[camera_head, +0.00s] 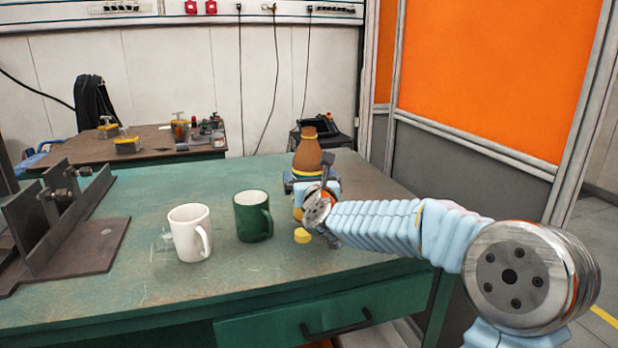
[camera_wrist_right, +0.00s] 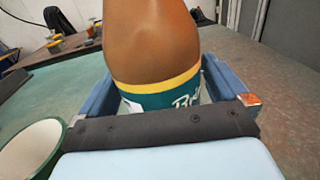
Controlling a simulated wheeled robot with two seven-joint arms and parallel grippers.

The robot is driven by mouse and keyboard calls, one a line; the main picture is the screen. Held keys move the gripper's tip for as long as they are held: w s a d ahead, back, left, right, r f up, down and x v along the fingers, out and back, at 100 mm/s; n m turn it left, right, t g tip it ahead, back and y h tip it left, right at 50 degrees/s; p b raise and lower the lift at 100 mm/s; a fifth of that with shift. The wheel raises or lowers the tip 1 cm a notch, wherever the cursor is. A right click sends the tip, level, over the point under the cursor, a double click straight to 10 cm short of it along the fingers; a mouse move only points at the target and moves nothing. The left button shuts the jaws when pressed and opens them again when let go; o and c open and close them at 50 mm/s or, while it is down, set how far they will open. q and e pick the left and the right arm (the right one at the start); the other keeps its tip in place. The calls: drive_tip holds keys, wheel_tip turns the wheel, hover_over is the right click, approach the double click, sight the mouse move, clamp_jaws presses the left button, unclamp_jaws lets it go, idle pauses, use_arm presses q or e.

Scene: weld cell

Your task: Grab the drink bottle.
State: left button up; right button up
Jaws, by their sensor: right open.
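The drink bottle (camera_head: 307,152) is brown with a yellow band and a teal label. It stands upright on the green table, behind my right gripper (camera_head: 308,178), which hides part of its lower body. In the right wrist view the bottle (camera_wrist_right: 155,45) rises between the two blue fingers of the right gripper (camera_wrist_right: 158,75). The fingers are open, one on each side of the labelled part. Whether either finger touches the bottle cannot be told. My left gripper is not in view.
A green mug (camera_head: 253,216) and a white mug (camera_head: 188,233) stand left of the gripper. A small yellow round object (camera_head: 302,235) lies in front of it. A dark metal fixture (camera_head: 62,225) is at the left. The green table (camera_head: 140,280) is clear at the front.

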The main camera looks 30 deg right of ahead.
drive_tip(key=shift+x, duration=0.9)
drive_tip(key=c, duration=1.1)
drive_tip(key=shift+r, duration=0.1)
drive_tip(key=shift+c, duration=1.3)
